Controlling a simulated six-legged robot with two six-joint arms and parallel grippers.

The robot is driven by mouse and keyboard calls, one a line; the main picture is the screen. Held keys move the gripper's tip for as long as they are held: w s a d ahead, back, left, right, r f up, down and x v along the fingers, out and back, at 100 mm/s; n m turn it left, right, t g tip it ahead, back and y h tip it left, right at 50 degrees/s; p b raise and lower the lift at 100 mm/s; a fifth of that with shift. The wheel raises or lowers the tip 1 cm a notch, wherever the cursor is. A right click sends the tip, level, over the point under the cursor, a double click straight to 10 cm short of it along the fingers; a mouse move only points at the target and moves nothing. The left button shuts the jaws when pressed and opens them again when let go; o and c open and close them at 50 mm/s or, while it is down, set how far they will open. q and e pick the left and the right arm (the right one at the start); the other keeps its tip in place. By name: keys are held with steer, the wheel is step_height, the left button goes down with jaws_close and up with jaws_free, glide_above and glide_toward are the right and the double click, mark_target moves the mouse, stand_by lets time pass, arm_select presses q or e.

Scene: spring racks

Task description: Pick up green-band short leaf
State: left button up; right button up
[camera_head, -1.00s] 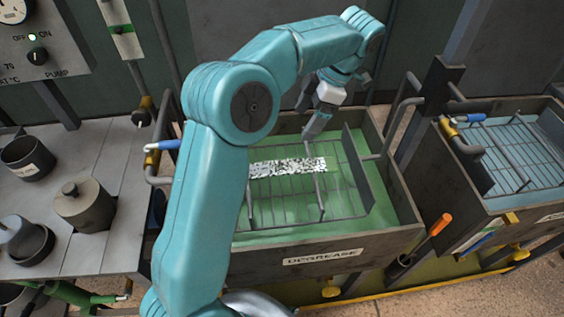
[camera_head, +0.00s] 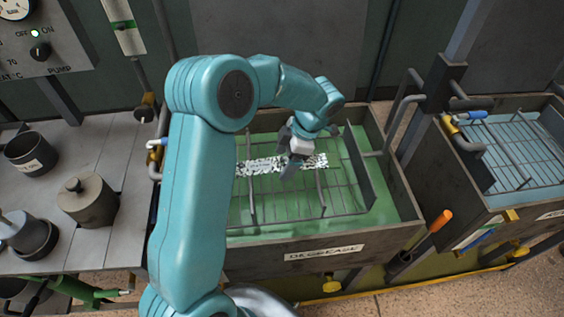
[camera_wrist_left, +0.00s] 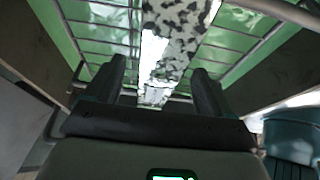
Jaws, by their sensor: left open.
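A flat strip with a speckled black-and-white surface (camera_head: 258,165), seemingly the leaf, lies across a wire rack (camera_head: 340,205) in the tank labelled DEGREASE (camera_head: 270,262). I cannot make out a green band on it. My left gripper (camera_head: 287,172) is over the strip and hides part of it in the head view. In the left wrist view the gripper (camera_wrist_left: 158,68) is open, and the strip (camera_wrist_left: 180,35) runs between its two fingers. I cannot tell whether the fingers touch it. My right gripper is not in view.
Green liquid fills the tank under the rack. A second tank with blue liquid and a rack (camera_head: 510,150) stands at the right. A bench with a lidded pot (camera_head: 88,204) and a dark cup (camera_head: 30,153) is at the left. An orange-handled tool (camera_head: 438,222) hangs at the tank's right front.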

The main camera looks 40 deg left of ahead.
arm_select(q)
steer(key=shift+s, duration=0.1)
steer(key=c, duration=0.4)
jaws_close()
steer(key=shift+r, duration=0.1)
steer(key=shift+r, duration=0.1)
